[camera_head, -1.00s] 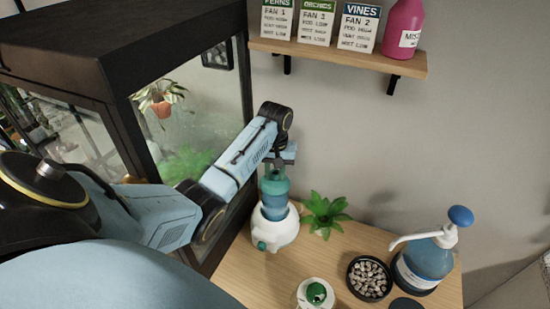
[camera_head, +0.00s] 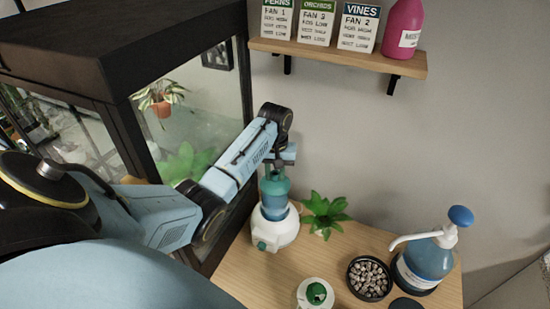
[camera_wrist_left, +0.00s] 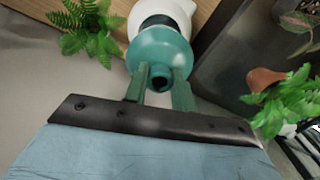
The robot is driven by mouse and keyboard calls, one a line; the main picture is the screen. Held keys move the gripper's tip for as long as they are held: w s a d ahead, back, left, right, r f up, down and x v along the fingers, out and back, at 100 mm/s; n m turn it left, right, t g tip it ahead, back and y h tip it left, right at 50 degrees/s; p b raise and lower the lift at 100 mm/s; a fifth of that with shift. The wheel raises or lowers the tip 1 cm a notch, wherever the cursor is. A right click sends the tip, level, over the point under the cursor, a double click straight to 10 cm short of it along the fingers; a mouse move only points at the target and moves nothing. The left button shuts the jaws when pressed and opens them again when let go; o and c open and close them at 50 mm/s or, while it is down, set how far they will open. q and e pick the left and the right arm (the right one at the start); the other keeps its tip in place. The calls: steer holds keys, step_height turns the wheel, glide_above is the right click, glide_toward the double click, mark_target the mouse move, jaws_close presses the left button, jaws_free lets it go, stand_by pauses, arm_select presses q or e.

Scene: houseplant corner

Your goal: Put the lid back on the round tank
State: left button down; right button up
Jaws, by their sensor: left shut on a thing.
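The round tank (camera_head: 275,211) is blue and stands upright in a white base (camera_head: 283,234) with a teal knob. The teal lid (camera_head: 274,186) is directly above the tank. It also shows in the left wrist view as a teal dome with a hollow spout (camera_wrist_left: 158,50). My left gripper (camera_head: 279,162) comes down from above and is shut on the lid; in the left wrist view its two fingers (camera_wrist_left: 164,85) are on either side of the spout. I cannot tell whether the lid is fully seated or slightly raised. My right gripper is not in view.
A dark-framed glass case (camera_head: 115,98) stands close on the left. A green plant (camera_head: 325,213) is right beside the base. A pebble dish (camera_head: 369,278), a pump bottle (camera_head: 428,262) and a small white round item (camera_head: 304,297) stand on the wooden table (camera_head: 262,277). A shelf (camera_head: 340,59) hangs above.

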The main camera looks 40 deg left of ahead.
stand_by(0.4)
arm_select(q)
steer(key=c, duration=0.6)
jaws_free()
steer(key=shift+r, duration=3.5)
jaws_close()
